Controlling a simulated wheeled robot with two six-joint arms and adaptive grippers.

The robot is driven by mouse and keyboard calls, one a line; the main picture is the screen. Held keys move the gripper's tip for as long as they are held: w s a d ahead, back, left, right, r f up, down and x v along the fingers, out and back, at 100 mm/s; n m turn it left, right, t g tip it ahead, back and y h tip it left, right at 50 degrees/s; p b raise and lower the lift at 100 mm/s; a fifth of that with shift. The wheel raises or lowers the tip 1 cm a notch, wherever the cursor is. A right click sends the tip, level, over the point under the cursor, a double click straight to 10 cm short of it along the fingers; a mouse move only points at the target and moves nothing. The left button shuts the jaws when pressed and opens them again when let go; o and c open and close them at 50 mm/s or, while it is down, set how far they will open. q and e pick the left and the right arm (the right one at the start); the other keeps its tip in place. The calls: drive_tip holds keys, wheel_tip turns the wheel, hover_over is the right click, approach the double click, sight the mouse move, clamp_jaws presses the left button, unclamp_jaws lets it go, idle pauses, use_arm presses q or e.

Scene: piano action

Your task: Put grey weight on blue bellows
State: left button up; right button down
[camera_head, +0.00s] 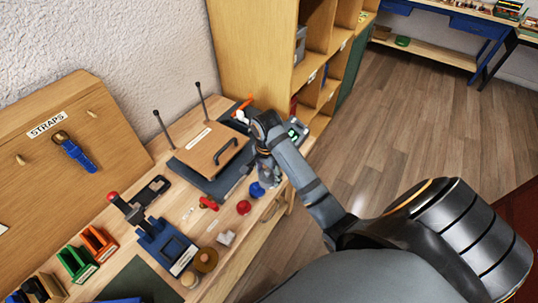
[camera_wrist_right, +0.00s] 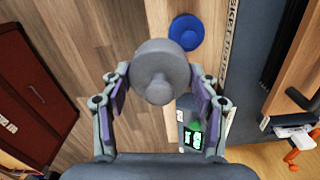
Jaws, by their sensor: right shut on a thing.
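My right gripper (camera_head: 268,172) hangs over the front edge of the workbench, its fingers partly hidden by my wrist in the head view. In the right wrist view its fingers (camera_wrist_right: 160,93) are shut on the round grey weight (camera_wrist_right: 160,72), which has a knob in its middle. In the head view I cannot make the weight out clearly. A blue round piece with a small raised centre (camera_wrist_right: 186,32), seemingly the blue bellows, lies just beyond the weight in the wrist view, apart from it. It also stands near the bench's front edge (camera_head: 257,190), beside the gripper.
A red round piece (camera_head: 243,207) and a red-handled tool (camera_head: 208,203) lie close by. A wooden press board with a handle (camera_head: 212,149) is behind. A device with a green display (camera_wrist_right: 195,137) is near the gripper. A shelf unit (camera_head: 262,50) stands at the back.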

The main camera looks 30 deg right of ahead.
sight(267, 184)
drive_tip(key=s+a+r+p, duration=0.1)
drive_tip(key=s, duration=0.1)
drive_tip(key=s+a+r+p, duration=0.1)
drive_tip(key=a, duration=0.1)
drive_tip(key=shift+s+r, duration=0.2)
drive_tip(key=shift+s, duration=0.15)
use_arm(q)
wheel_tip(267, 184, up, 3)
drive_tip(key=shift+r, duration=0.15)
use_arm(e)
drive_tip(key=shift+s+a, duration=0.1)
